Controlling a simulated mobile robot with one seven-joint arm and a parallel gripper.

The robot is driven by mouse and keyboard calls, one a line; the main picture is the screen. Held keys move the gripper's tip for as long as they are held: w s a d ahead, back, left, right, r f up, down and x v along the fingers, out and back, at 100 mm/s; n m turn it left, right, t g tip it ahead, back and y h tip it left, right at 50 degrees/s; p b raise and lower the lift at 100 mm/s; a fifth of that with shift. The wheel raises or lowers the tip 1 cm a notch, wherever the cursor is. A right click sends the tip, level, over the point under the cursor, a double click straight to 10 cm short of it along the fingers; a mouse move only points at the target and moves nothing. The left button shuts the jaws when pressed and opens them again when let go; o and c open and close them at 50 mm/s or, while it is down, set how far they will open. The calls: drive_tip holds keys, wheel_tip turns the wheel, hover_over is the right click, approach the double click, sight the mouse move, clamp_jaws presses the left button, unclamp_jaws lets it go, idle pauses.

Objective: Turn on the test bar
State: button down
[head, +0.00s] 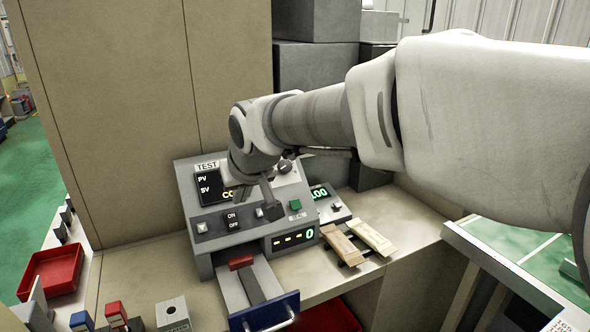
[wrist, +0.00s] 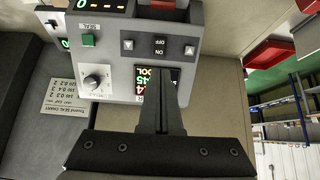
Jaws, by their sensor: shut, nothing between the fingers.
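The grey sealing machine with the TEST panel (head: 205,255) stands on the bench, and its panel fills the upper part of the wrist view (wrist: 215,45). A black ON/OFF switch (head: 232,219) sits low on its sloped face, between two light square buttons; it also shows in the wrist view (wrist: 159,47). My gripper (head: 270,208) is shut and empty, in front of the panel. In the wrist view its fingers (wrist: 162,75) point towards the switch and cover part of the lit display (wrist: 142,85). I cannot tell whether the tips touch the panel.
A red block (head: 241,262) and a blue-fronted drawer (head: 265,312) are at the machine's front. A red tray (head: 52,275) is at the left.

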drive_tip(key=b, duration=0.2)
approach(231, 215)
drive_tip(key=x, duration=0.5)
drive_tip(key=shift+s+d+f, duration=0.1)
drive_tip(key=shift+s+f, duration=0.05)
drive_tip(key=shift+f, duration=0.2)
drive_tip(key=shift+w+a+f, duration=0.3)
drive_tip(key=shift+w, duration=0.2)
drive_tip(key=shift+r+p, duration=0.1)
drive_tip(key=shift+p, duration=0.25)
